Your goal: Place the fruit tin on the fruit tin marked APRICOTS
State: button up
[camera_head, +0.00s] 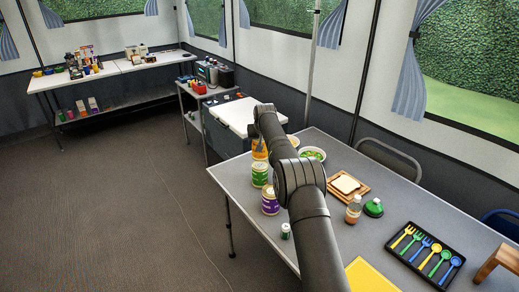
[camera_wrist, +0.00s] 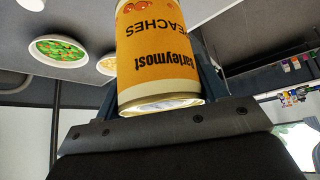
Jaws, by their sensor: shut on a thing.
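My gripper (camera_wrist: 158,85) is shut on an orange tin (camera_wrist: 158,60) marked PEACHES, with "barleymost" on its label. In the head view this orange tin (camera_head: 260,149) shows partly behind my arm, above or just behind a green-labelled tin (camera_head: 260,174); I cannot tell whether they touch. A purple-labelled tin (camera_head: 270,200) stands nearer on the grey table (camera_head: 232,178), by its left edge. The word APRICOTS is not readable on any tin. My gripper's fingers are mostly hidden by my arm in the head view.
A bowl of green food (camera_head: 313,153), a board with bread (camera_head: 347,186), a bottle (camera_head: 354,209), a green-topped item (camera_head: 373,207) and a black cutlery tray (camera_head: 425,254) lie right of my arm. A small jar (camera_head: 285,231) stands near the left edge. A yellow mat (camera_head: 370,276) is in front.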

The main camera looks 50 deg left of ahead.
jog(key=shift+a+f, duration=0.1)
jog(key=shift+f, duration=1.85)
jog(key=shift+f, duration=0.15)
jog(key=o, duration=1.3)
jog(key=shift+f, duration=0.1)
jog(key=shift+s+d+r, duration=0.15)
jog(key=shift+d+r, duration=0.1)
jog(key=shift+r, duration=0.35)
jog(key=v, duration=1.1)
jog(key=shift+f, duration=0.1)
jog(key=x, duration=1.2)
